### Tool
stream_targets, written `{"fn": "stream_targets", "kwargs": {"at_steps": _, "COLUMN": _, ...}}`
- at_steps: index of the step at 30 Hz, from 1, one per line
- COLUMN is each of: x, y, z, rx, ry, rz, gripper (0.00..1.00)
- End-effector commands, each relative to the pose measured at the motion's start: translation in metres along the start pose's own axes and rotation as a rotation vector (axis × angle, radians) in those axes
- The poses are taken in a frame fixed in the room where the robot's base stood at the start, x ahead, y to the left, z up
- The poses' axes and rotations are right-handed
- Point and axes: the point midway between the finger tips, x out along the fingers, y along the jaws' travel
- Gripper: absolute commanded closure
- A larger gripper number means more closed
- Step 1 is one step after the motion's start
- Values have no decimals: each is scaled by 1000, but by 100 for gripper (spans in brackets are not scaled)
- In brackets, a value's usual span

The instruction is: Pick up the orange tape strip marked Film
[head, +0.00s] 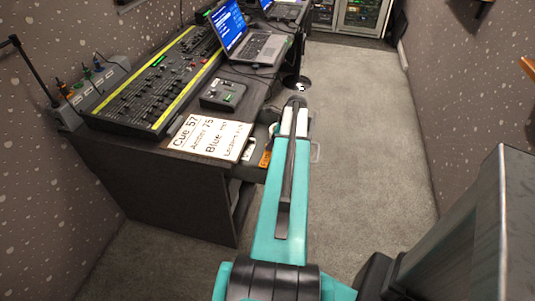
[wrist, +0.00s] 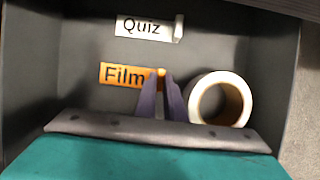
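The orange tape strip marked Film (wrist: 123,75) lies flat in a dark drawer (wrist: 82,40) in the wrist view. Its raised right end (wrist: 161,72) shows between the tips of my gripper (wrist: 160,79). The two dark fingers stand on either side of that end with a narrow gap between them. I cannot tell whether they touch it. In the head view an orange patch of the strip (head: 265,159) shows left of my arm. My gripper is hidden there behind the arm.
A white strip marked Quiz (wrist: 143,27) lies above the Film strip in the wrist view. A tape roll (wrist: 245,97) sits just right of my fingers. The desk holds a fader console (head: 150,85), a black box (head: 222,94), a laptop (head: 258,47) and a cue card (head: 210,137).

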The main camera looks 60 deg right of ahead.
Motion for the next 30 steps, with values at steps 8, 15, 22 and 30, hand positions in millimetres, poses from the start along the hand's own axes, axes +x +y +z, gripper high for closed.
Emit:
{"fn": "stream_targets", "kwargs": {"at_steps": 8, "x": 0, "y": 0, "z": 0, "rx": 0, "ry": 0, "rz": 0, "gripper": 100}}
{"fn": "stream_targets", "kwargs": {"at_steps": 15, "x": -2, "y": 0, "z": 0, "rx": 1, "ry": 0, "rz": -1, "gripper": 100}}
{"fn": "stream_targets", "kwargs": {"at_steps": 22, "x": -17, "y": 0, "z": 6, "rx": 0, "ry": 0, "rz": -2, "gripper": 100}}
{"fn": "stream_targets", "kwargs": {"at_steps": 30, "x": -50, "y": 0, "z": 20, "rx": 0, "ry": 0, "rz": -3, "gripper": 100}}
